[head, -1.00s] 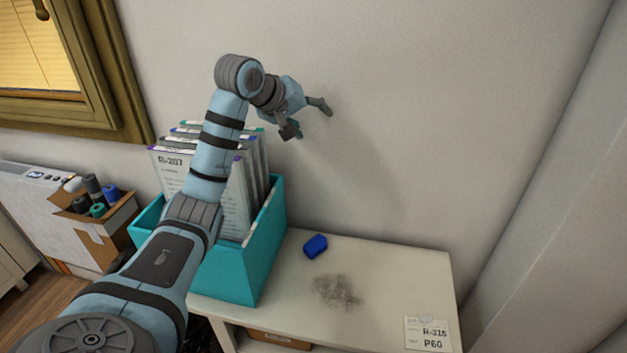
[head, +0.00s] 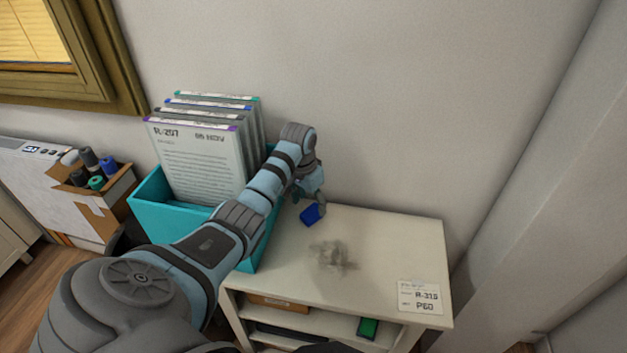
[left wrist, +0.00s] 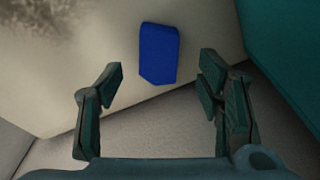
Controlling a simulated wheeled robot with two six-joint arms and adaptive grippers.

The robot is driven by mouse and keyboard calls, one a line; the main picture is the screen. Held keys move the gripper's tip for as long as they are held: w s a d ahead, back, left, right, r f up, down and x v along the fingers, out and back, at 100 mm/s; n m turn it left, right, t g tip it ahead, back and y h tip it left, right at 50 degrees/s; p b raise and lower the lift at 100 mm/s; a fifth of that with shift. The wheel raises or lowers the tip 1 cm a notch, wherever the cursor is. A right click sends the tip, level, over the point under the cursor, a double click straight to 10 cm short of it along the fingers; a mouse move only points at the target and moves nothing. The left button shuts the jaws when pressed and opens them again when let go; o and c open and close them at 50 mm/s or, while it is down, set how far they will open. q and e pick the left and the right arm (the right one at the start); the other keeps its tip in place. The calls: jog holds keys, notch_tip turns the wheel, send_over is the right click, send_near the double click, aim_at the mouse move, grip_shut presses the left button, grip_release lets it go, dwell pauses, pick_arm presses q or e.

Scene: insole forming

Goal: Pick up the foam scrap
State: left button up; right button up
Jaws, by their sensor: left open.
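The foam scrap (head: 310,214) is a small blue block lying on the white shelf top, to the right of the teal bin. In the left wrist view the scrap (left wrist: 159,54) lies ahead of the fingertips, roughly centred between them. My left gripper (head: 314,198) is right by the scrap in the head view, and its fingers partly cover the scrap's edge. The left wrist view shows the left gripper (left wrist: 160,85) open and empty, with a wide gap between its fingers. My right gripper is not in view.
A teal bin (head: 172,215) full of upright folders stands left of the scrap. A grey smudge (head: 333,256) marks the white shelf top (head: 385,245), and a label card (head: 418,297) is at its front right. The wall rises behind.

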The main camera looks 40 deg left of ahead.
aim_at(313, 211)
pick_arm(q)
jog(key=f, duration=0.2)
jog(key=f+b, duration=0.1)
jog(key=f, duration=0.1)
jog(key=shift+w+d, duration=0.1)
jog(key=shift+w, duration=0.25)
jog(key=shift+r, duration=0.15)
jog(key=c, duration=0.8)
jog(key=shift+r, duration=0.1)
